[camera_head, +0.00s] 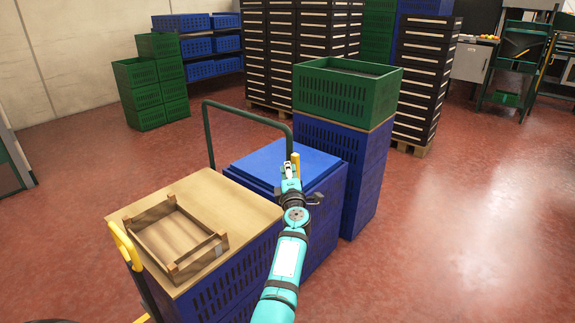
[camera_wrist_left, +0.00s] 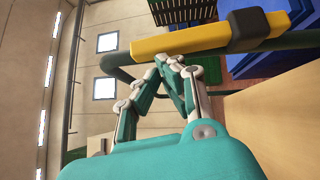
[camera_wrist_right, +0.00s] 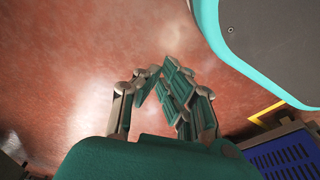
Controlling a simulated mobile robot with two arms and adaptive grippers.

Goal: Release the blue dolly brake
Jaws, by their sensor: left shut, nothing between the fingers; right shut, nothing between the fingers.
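The blue dolly carries blue crates, with a blue lid (camera_head: 270,165) on top, and has a dark green tube handle (camera_head: 207,135). A yellow lever (camera_head: 296,160) sits at the handle's right post; in the left wrist view a yellow bar (camera_wrist_left: 190,40) lies across a dark green tube. My left gripper (camera_head: 289,168) is shut and empty right beside the yellow lever. In the left wrist view its fingertips (camera_wrist_left: 170,60) are just below the yellow bar; I cannot tell whether they touch it. My right gripper (camera_wrist_right: 168,72) is shut and empty above the red floor, outside the head view.
A wooden tray (camera_head: 175,240) lies on a board-topped blue stack at the front left, by a yellow handle (camera_head: 124,245). A green crate (camera_head: 345,90) tops a tall blue stack (camera_head: 340,180) just right of my left gripper. Red floor (camera_head: 470,220) is clear at right.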

